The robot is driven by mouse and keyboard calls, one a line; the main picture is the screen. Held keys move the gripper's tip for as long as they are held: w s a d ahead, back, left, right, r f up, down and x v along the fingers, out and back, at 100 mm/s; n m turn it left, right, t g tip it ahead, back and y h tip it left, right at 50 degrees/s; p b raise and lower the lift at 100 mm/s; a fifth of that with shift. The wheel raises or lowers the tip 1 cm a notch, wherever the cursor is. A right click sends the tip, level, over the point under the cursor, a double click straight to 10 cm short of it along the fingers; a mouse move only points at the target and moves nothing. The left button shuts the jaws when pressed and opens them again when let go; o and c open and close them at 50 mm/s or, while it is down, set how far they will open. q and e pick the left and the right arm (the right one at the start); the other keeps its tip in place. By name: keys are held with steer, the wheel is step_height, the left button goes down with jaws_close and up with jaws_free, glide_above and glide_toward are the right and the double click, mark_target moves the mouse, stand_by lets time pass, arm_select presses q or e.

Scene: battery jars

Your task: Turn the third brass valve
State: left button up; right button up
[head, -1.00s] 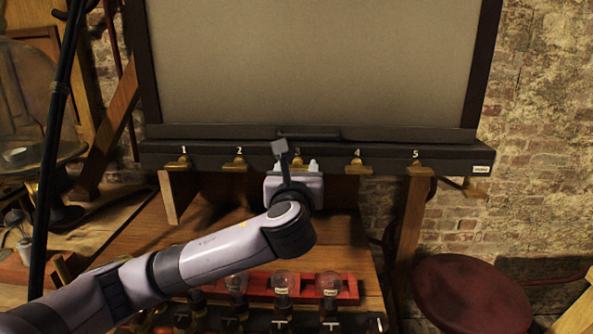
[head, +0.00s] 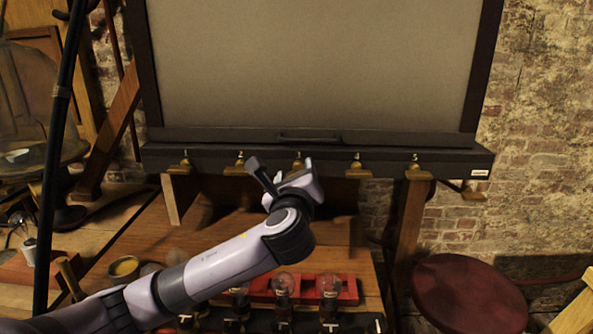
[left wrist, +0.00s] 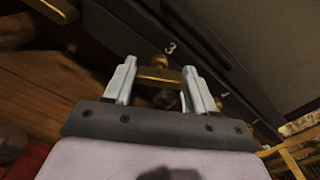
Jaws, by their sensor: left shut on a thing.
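The third brass valve (left wrist: 158,76) sits under the number 3 on the dark ledge below the big screen. In the left wrist view its brass handle lies between the two pale fingers of my left gripper (left wrist: 160,74), which is shut on it. In the head view my left gripper (head: 296,180) is at the ledge, tilted, and it hides most of this valve; a bit of brass (head: 298,166) shows above it. My right gripper is not in view.
Other brass valves stand along the ledge: the first (head: 181,166), second (head: 236,167), fourth (head: 356,170) and fifth (head: 416,172). Jars with glass bulbs (head: 284,283) stand on the bench below my arm. A round dark red stool (head: 470,293) is at the right.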

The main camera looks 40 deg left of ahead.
arm_select(q)
steer(key=n, duration=1.2)
steer(key=shift+f, duration=0.25)
steer(key=shift+a+n, duration=0.1)
steer(key=shift+n, duration=0.2)
steer(key=o, duration=1)
steer(key=shift+o, duration=0.2)
steer(key=shift+s, duration=0.1)
steer(key=v, duration=0.7)
steer(key=shift+b, duration=0.35)
